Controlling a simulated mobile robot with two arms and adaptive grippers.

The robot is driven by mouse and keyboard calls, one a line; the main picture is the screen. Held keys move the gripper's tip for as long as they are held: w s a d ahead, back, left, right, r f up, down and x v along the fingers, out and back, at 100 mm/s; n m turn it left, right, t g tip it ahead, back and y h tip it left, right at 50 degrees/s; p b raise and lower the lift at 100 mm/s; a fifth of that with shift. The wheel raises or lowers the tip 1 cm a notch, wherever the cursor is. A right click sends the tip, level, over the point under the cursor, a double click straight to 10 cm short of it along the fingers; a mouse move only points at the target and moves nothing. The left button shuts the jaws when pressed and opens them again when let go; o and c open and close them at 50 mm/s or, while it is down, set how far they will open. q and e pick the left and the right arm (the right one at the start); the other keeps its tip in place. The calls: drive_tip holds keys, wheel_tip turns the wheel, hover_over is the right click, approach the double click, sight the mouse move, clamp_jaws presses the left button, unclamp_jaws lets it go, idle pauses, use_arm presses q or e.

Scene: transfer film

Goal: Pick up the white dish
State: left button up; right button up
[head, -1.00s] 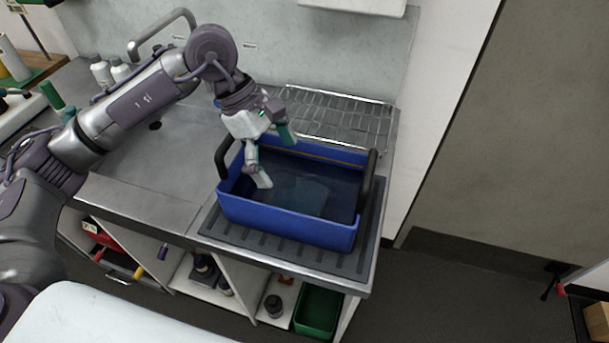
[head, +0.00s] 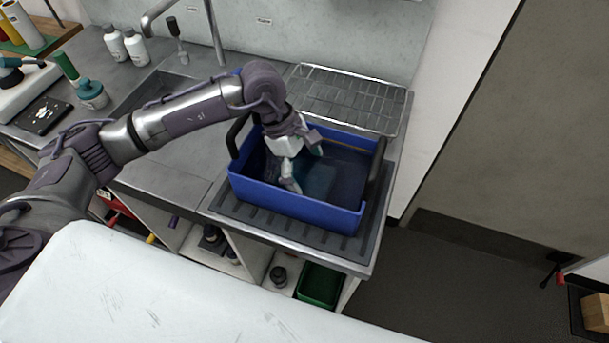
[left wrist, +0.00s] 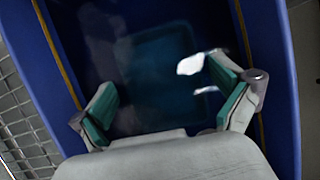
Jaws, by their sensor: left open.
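A blue tub (head: 290,207) with black handles holds dark liquid. A flat, square-cornered dish (head: 318,180) lies in it, tinted blue-green by the liquid; its white colour does not show clearly. In the left wrist view the dish (left wrist: 163,70) shows as a faint teal square ahead of the fingers, with bright glints by its right side. My left gripper (head: 304,168) is inside the tub's outline, pointing down above the dish. Its green-padded fingers (left wrist: 166,103) are wide apart with nothing between them. I cannot tell how far above the dish they are. My right gripper is not in view.
The tub stands on a black ribbed mat (head: 272,225) at the counter's right end. A wire rack (head: 350,98) lies behind it. A faucet (head: 160,14), white bottles (head: 135,46) and a teal jar (head: 92,94) are to the left. The tub's walls surround the gripper.

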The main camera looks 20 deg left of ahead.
sight(315, 186)
use_arm(q)
drive_tip(key=shift+p+x, duration=0.3)
drive_tip(key=shift+x, duration=1.25)
drive_tip(key=shift+a, duration=0.1)
drive_tip(key=c, duration=0.8)
